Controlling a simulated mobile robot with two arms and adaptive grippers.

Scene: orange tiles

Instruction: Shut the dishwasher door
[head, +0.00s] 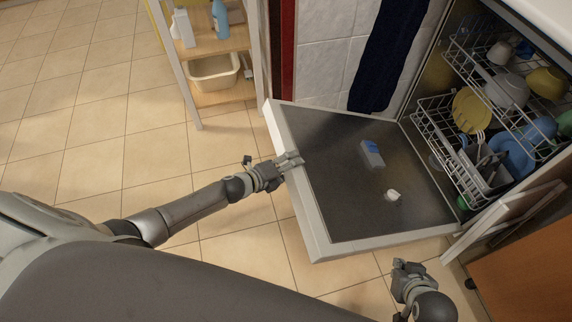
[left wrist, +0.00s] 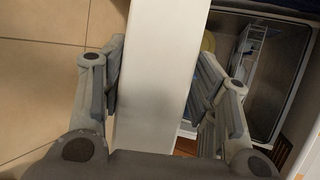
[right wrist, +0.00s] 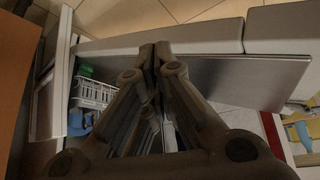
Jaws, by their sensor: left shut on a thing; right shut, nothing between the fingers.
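The dishwasher door (head: 335,200) is folded down and open, its dark metal inner side facing up. My left gripper (head: 290,161) is on the door's outer edge at the left. In the left wrist view its fingers (left wrist: 158,90) stand on both sides of the white door edge (left wrist: 160,50), shut on it. My right gripper (head: 405,270) is below the door's near right corner, apart from it in the head view. In the right wrist view its fingers (right wrist: 155,55) are together with nothing between them, and the door's panel (right wrist: 250,80) shows beyond them.
The dishwasher racks (head: 440,120) hold several dishes, plates and cups. A blue and grey piece (head: 372,155) and a white cap (head: 393,195) are on the door. An open shelf (head: 212,48) stands at the back. A brown cabinet (head: 525,275) is at the right. The tiled floor at left is clear.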

